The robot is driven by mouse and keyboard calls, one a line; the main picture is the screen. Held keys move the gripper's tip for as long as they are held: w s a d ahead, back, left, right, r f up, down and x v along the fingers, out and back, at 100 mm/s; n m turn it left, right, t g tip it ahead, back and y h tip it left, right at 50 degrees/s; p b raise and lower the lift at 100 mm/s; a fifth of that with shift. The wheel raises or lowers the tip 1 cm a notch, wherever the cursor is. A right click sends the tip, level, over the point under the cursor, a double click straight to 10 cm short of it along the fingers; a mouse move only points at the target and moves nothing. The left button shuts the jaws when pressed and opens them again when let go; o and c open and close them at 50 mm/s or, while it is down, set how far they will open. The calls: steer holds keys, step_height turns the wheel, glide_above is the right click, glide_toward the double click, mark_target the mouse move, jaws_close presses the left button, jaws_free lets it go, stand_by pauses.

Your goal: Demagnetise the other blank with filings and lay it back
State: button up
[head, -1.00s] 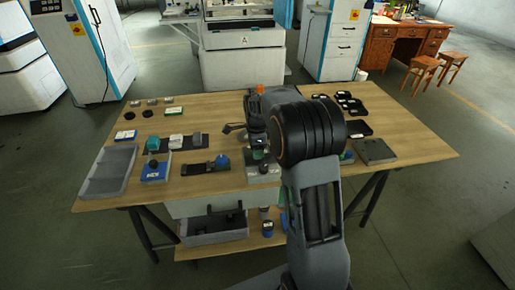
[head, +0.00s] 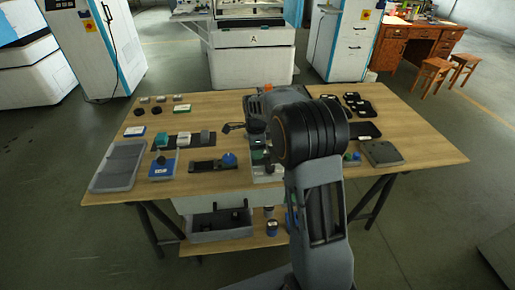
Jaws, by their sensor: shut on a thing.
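My gripper (head: 257,146) points down over the middle of the table, left of my dark elbow joint. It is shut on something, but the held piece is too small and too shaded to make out. A pale block-like device (head: 268,173) with a green part stands just below it; I cannot tell if they touch. Small grey metal pieces (head: 160,99) sit in a row at the back left; I cannot tell whether they are blanks or whether any carries filings. A blue box with a dark knob (head: 162,168) stands at the left front.
A grey tray (head: 112,178) lies at the left edge. A dark strip holds several blocks (head: 183,139); a black base with a blue knob (head: 213,163) lies nearby. Black trays (head: 357,103) and a grey plate (head: 382,153) are at right. The wooden table (head: 420,145) is clear at far right.

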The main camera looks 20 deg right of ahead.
steer(key=shift+a, duration=0.1)
steer(key=shift+w+a, duration=0.15)
steer(key=shift+a, duration=0.5)
steer(key=shift+w+a, duration=0.15)
steer(key=shift+a, duration=0.5)
steer(key=shift+r+p, duration=0.25)
steer(key=shift+p, duration=0.15)
step_height(320, 180, up, 7)
steer(key=p, duration=0.5)
steer(key=shift+p, duration=0.4)
steer(key=shift+d, duration=0.1)
